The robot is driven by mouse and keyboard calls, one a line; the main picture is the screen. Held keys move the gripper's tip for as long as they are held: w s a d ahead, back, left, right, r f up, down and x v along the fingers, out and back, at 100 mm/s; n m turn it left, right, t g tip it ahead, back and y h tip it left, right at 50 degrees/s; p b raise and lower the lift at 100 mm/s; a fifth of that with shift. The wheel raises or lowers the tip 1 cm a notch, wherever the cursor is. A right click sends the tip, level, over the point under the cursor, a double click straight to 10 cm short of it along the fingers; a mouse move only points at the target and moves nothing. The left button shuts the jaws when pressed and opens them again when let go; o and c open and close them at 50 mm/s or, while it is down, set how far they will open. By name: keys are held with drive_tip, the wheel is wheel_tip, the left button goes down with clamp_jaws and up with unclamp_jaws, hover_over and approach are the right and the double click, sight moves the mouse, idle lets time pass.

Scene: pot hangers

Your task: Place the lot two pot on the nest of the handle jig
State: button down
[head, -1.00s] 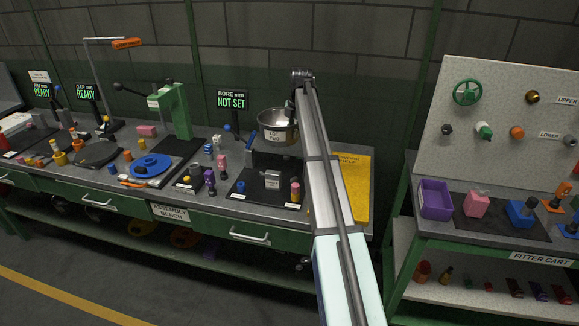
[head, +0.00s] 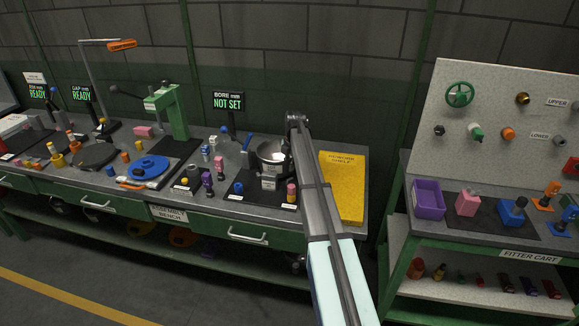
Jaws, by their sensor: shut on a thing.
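The lot two pot (head: 268,160) is a small metal pot with a white label, upright in the head view, low over the grey block (head: 268,184) on a dark mat at the right part of the bench. That block seems to be part of the handle jig; its nest is hidden under the pot. I cannot tell whether the pot touches it. My gripper (head: 286,148) is at the pot's right side, mostly hidden behind my arm, and is shut on the pot.
The bench (head: 315,212) holds a yellow board (head: 343,185) to the right and a BORE sign reading NOT SET (head: 229,101) behind. Small coloured parts (head: 208,180) stand close to the left, and a pink and orange part (head: 291,192) stands close to the right. A fitter cart (head: 455,235) is farther right.

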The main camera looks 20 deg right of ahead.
drive_tip(key=shift+f, duration=0.6)
drive_tip(key=c, duration=1.6)
unclamp_jaws()
drive_tip(key=shift+f, duration=0.15)
drive_tip(key=o, duration=0.4)
wheel_tip(320, 180, up, 12)
drive_tip(key=s+b, duration=0.2)
drive_tip(key=b, duration=0.1)
drive_tip(key=shift+d, duration=0.25)
